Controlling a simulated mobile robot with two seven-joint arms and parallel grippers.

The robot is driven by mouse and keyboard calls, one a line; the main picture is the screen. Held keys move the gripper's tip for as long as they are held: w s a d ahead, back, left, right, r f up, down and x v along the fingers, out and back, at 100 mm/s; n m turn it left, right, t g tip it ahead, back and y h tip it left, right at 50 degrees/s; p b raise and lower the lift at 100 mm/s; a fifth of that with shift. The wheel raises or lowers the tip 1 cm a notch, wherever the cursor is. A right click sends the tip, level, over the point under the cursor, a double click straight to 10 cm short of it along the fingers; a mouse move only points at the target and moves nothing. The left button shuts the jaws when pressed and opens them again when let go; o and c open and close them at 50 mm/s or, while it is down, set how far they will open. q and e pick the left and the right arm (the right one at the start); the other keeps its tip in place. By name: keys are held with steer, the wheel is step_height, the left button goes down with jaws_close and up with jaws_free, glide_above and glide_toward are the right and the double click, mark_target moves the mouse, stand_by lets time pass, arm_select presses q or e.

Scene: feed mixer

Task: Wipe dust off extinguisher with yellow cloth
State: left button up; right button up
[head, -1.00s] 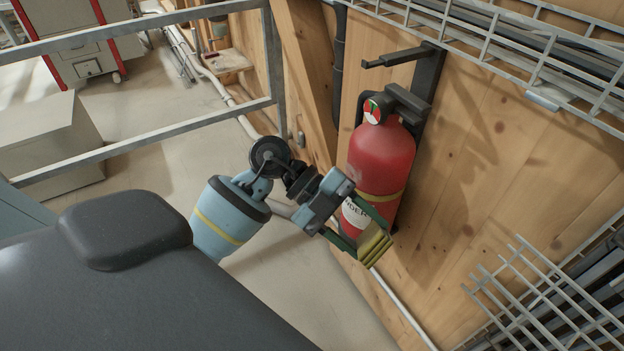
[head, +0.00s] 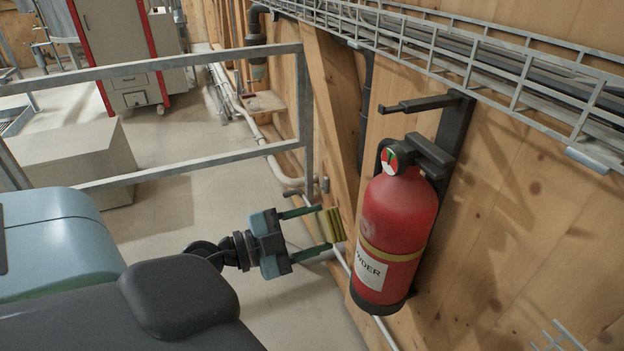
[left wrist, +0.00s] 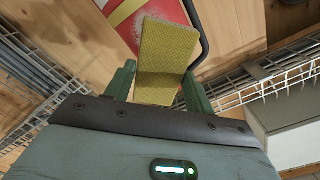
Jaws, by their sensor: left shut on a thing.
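The red fire extinguisher (head: 398,215) hangs upright in a black bracket (head: 455,140) on the wooden wall. It has a yellow band, a white label and a round gauge; paler dusty-looking patches show on its upper body. My left gripper (head: 325,228) is shut on the folded yellow cloth (head: 332,225), just left of the extinguisher, with a small gap in the head view. In the left wrist view the cloth (left wrist: 165,55) stands between the green fingers, in front of the extinguisher (left wrist: 125,12); I cannot tell there whether they touch. My right gripper is not in view.
A metal railing (head: 190,175) runs behind my left arm. A wire cable tray (head: 470,60) runs along the wall above the extinguisher. A pale box (head: 70,160) and a red-edged cabinet (head: 120,50) stand farther back.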

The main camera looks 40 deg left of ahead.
mark_target(367, 213)
arm_select(q)
steer(key=shift+x, duration=2.8)
steer(key=shift+w+d, duration=0.15)
steer(key=shift+w, duration=0.1)
steer(key=shift+w+d, duration=0.1)
steer(key=shift+w, duration=0.2)
steer(key=shift+w+d, duration=0.1)
steer(key=shift+w, duration=0.1)
steer(key=shift+f, duration=0.1)
steer(key=shift+f, duration=0.15)
steer(key=shift+s+f, duration=0.1)
steer(key=shift+f, duration=1.45)
